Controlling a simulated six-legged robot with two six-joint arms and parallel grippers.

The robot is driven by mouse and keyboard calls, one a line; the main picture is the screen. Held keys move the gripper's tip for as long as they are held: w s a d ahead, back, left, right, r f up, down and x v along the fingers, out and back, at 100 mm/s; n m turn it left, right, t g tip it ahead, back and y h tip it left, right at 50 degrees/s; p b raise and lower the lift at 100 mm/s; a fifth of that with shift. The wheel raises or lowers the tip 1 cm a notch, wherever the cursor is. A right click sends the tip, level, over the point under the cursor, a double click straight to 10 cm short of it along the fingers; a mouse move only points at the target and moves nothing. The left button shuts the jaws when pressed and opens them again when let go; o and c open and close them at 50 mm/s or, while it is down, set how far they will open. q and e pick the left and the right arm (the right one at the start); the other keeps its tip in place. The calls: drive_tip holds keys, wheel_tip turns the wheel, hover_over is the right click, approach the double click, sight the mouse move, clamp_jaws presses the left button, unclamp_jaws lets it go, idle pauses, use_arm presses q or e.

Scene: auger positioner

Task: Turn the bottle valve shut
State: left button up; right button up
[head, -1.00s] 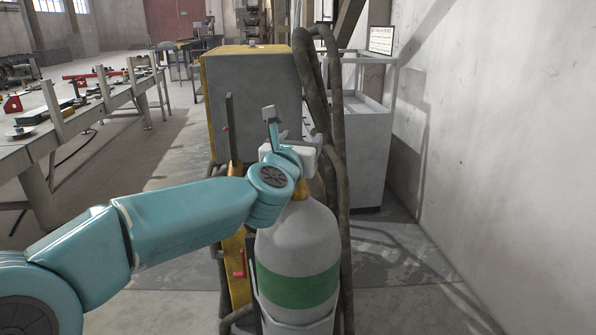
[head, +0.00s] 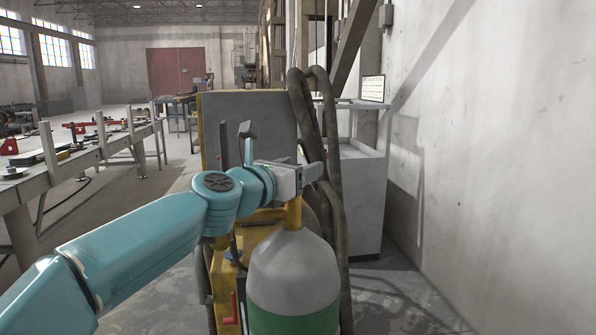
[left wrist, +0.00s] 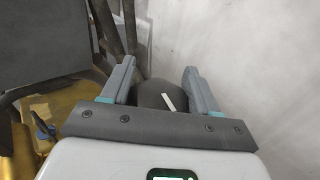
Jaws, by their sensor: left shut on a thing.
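The gas bottle (head: 292,268) is grey with a green band and stands upright in front of the yellow and grey machine. Its brass-coloured neck (head: 293,212) rises to my left gripper (head: 310,174), which hides most of the valve in the head view. In the left wrist view, a dark rounded valve knob (left wrist: 150,92) with a white mark lies between the two fingers of my left gripper (left wrist: 160,82). The gripper is shut on this knob. My right gripper is not in view.
Behind the bottle is the machine (head: 250,125) with thick hoses (head: 333,150) looping close to the right of my gripper. A grey cabinet (head: 358,195) and a bare wall (head: 480,150) stand to the right. A long workbench (head: 85,160) runs along the left.

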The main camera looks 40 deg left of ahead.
use_arm(q)
drive_tip(key=shift+f, duration=0.1)
drive_tip(key=o, duration=0.9)
drive_tip(key=shift+o, duration=0.2)
wheel_tip(320, 180, up, 20)
drive_tip(key=p, duration=1.9)
drive_tip(key=shift+p, duration=0.3)
